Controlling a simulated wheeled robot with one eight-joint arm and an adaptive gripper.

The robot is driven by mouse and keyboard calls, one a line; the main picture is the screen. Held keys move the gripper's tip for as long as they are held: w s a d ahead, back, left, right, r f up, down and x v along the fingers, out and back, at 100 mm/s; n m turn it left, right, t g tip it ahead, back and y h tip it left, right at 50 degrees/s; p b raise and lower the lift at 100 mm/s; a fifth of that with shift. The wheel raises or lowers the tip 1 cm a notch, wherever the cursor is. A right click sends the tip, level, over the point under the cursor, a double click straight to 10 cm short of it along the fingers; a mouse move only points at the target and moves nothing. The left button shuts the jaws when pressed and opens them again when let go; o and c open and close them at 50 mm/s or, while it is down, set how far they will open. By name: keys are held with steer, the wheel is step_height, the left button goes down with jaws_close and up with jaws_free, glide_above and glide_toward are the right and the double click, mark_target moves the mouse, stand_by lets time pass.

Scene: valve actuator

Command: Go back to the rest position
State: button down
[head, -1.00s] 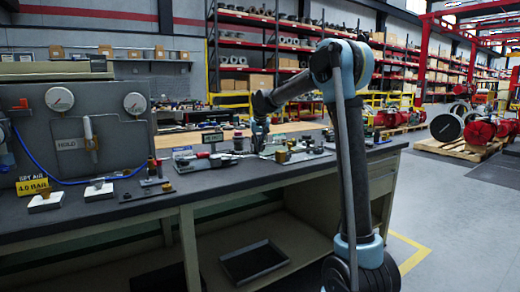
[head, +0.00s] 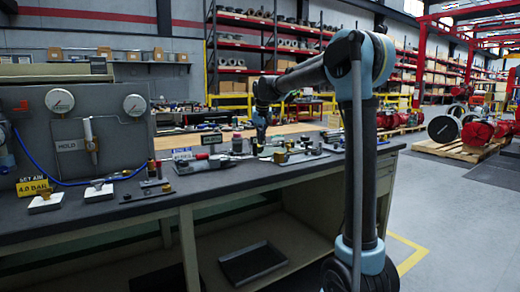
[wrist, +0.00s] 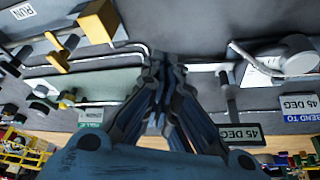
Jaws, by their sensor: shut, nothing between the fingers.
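My gripper (head: 260,138) hangs over the far part of the dark workbench (head: 100,222), at the end of my blue-and-black arm. In the wrist view my gripper (wrist: 163,72) points away from the camera with its fingers together and nothing between them. Below it are thin bent metal tubes (wrist: 100,57) and a yellow block (wrist: 98,22). Whether the fingertips clear these parts or touch them I cannot tell.
A grey gauge panel (head: 80,125) stands at the bench's left. A red-handled tool (head: 200,164) lies mid-bench. A black tray (head: 252,263) sits on the lower shelf. Open floor lies to the right.

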steer(key=s+d+f+m+g, duration=0.1)
steer(key=s+d+f, duration=0.2)
steer(key=s+d, duration=0.8)
steer(key=s+d+f, duration=0.3)
steer(key=s+d, duration=0.6)
steer(key=s, duration=0.5)
steer(key=s+d+f, duration=0.3)
steer(key=s+f, duration=0.7)
steer(key=s, duration=0.1)
steer(key=s+d+f+m+g+h, duration=0.1)
steer(key=s+d+f, duration=0.3)
steer(key=s+f, duration=0.5)
steer(key=shift+s+d+f, duration=0.25)
steer(key=shift+s+f, duration=0.15)
steer(key=shift+s, duration=0.6)
steer(key=shift+w+f, duration=0.2)
steer(key=shift+w, duration=0.25)
